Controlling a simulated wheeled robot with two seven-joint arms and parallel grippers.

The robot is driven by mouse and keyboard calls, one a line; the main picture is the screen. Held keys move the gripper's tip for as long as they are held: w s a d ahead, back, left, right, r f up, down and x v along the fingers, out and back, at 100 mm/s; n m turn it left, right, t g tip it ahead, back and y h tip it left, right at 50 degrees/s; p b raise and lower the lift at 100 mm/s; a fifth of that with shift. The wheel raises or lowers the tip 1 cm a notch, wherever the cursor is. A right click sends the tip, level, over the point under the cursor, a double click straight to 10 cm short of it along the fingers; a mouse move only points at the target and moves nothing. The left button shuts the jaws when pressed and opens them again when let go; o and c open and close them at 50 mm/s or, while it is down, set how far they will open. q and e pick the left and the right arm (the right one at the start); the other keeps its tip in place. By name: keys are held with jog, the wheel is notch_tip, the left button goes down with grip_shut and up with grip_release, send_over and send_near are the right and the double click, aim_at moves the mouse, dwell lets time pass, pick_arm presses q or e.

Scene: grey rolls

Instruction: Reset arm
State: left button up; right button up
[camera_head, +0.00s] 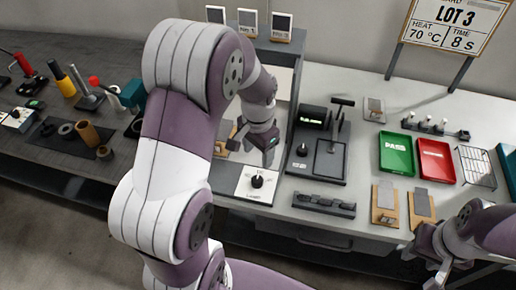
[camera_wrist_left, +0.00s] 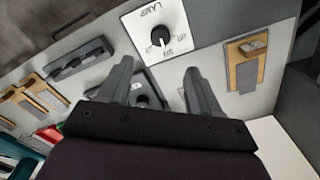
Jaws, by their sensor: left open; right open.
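My left arm fills the middle of the head view, and its gripper (camera_head: 262,148) hangs over the bench just beyond the white lamp panel with a black knob (camera_head: 257,181). In the left wrist view the two fingers of this gripper (camera_wrist_left: 160,82) are spread with nothing between them. The lamp panel (camera_wrist_left: 182,22) shows ahead of the fingers there. My right gripper (camera_head: 432,262) is at the lower right of the head view, at the front edge of the bench. It looks empty; its fingertips are small and partly cut off.
A black press-like device (camera_head: 318,160) stands right of my left gripper. Green (camera_head: 396,153) and red (camera_head: 435,160) trays and a wire rack (camera_head: 476,166) lie further right. Wooden holders (camera_head: 385,203) sit near the front edge. A dark bench (camera_head: 60,150) with tools is at left.

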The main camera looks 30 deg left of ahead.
pick_arm(q)
jog(key=shift+r, duration=0.55)
jog(key=s+d+n+t, duration=0.1)
jog(key=s+d+n, duration=0.2)
jog(key=s, duration=0.6)
jog(key=shift+s+d+r+n, duration=0.3)
jog(key=shift+d+r, duration=0.15)
jog(key=shift+d, duration=0.7)
jog(key=shift+s, duration=0.1)
